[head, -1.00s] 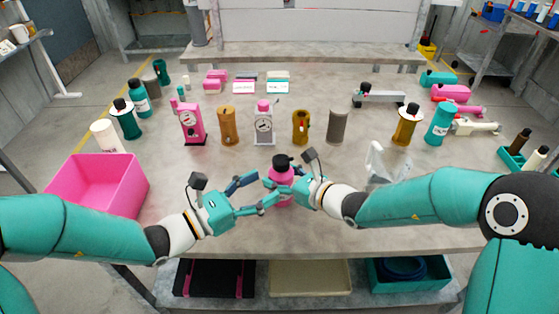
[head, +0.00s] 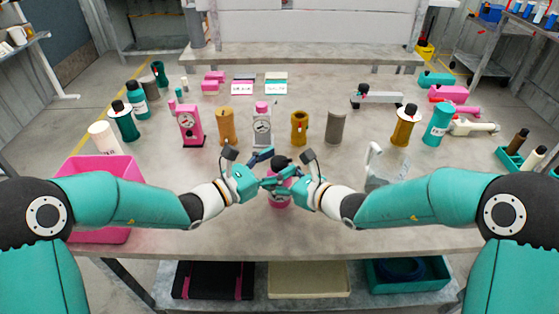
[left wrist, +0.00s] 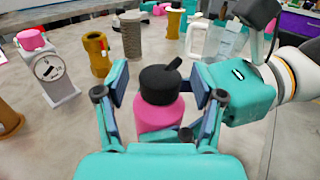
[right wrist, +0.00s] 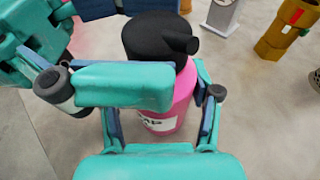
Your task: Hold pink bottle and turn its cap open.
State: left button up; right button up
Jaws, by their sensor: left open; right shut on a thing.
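The pink bottle (head: 279,201) with its black cap (head: 281,163) stands upright near the front middle of the table. My right gripper (right wrist: 155,108) is shut around the pink bottle body (right wrist: 176,104), from the right. My left gripper (left wrist: 163,92) is open, with its fingers on either side of the bottle around cap height. In the left wrist view the black cap (left wrist: 160,84) sits on the bottle, its spout pointing up to the right. In the right wrist view a left gripper finger partly hides the bottle below the cap (right wrist: 157,36).
Behind the bottle stand a pink gauge unit (head: 190,126), a grey gauge unit (head: 262,130), a brown cylinder (head: 226,127) and a grey cylinder (head: 336,127). A pink bin (head: 128,165) is at the left. A clear jug (head: 374,165) stands right of my right gripper.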

pick_arm(q)
jog(key=shift+w+d, duration=0.3)
jog(key=shift+d, duration=0.1)
jog(key=shift+c, duration=0.2)
jog(key=c, duration=1.1)
jog(key=shift+r+n+t+y, duration=0.1)
jog(key=shift+n+t+y, duration=0.3)
jog(key=shift+t, duration=0.1)
jog(key=shift+c, duration=0.2)
jog(key=shift+n+t+y, duration=0.3)
jog(key=shift+t, duration=0.1)
jog(key=o, duration=1.2)
